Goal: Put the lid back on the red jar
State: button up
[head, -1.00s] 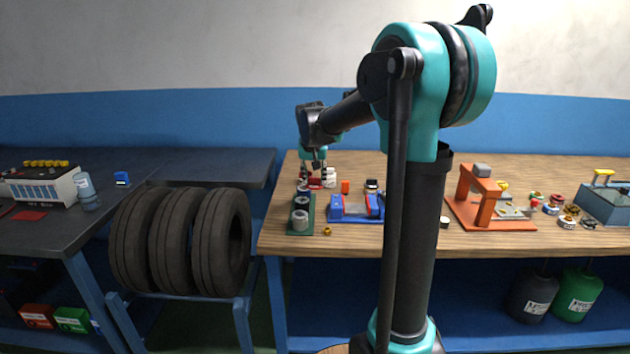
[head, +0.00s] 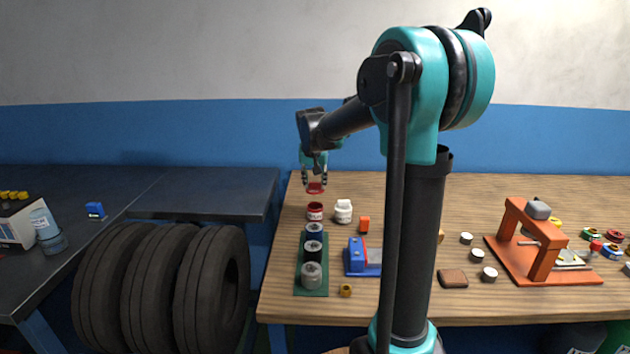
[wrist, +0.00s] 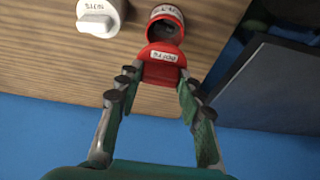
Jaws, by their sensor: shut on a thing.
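My gripper (head: 315,181) is shut on the red lid (head: 316,189), which sits between the fingertips. In the wrist view the red lid (wrist: 162,70) carries a white label. The red jar (head: 315,212) stands upright on the wooden bench, uncovered, below the held lid in the head view. In the wrist view the red jar (wrist: 166,25) shows a dark open mouth just beyond the lid. The two look close there; I cannot tell the exact gap between them.
A white jar (head: 343,212) with its lid on stands right of the red jar. A green rack (head: 312,288) with several spools stands in front, and an orange block (head: 364,225) lies to the right. A dark side table (head: 215,190) adjoins the bench.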

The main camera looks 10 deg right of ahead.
aim_at(315, 191)
jog(key=shift+f, duration=2.8)
jog(key=shift+f, duration=0.15)
jog(key=o, duration=1)
jog(key=shift+o, duration=0.2)
jog(key=o, duration=0.5)
jog(key=shift+c, duration=0.2)
jog(key=shift+r, duration=3.5)
